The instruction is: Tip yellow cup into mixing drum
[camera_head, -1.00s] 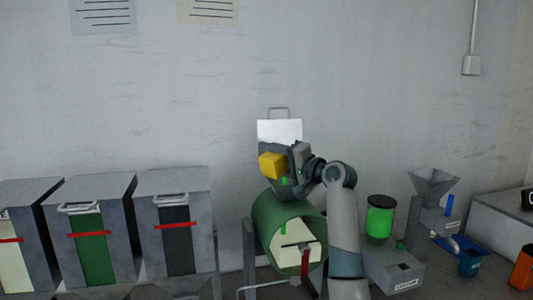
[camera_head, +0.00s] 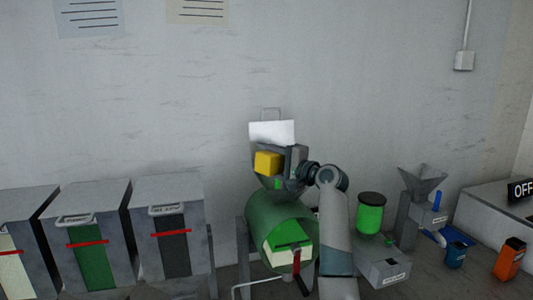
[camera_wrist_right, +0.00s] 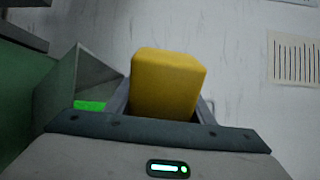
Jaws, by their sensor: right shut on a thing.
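The yellow cup (camera_head: 268,163) is held in my right gripper (camera_head: 283,160) above the mixing drum. The cup (camera_wrist_right: 167,83) also shows between the fingers in the right wrist view; its opening and inside are hidden. The green mixing drum (camera_head: 266,212) lies on its side in a stand below. Its pale front window (camera_head: 290,256) shows green material in it. A grey hopper (camera_head: 264,182) sits on top of the drum, just under the cup, with a patch of bright green visible in it (camera_wrist_right: 90,105). My left gripper is out of view.
Several grey bins with red bars (camera_head: 171,232) stand at left. At right are a green-filled jar (camera_head: 370,214), a grey funnel machine (camera_head: 424,182), a blue cup (camera_head: 455,255) and an orange container (camera_head: 510,258). A white panel (camera_head: 272,133) rises behind the drum.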

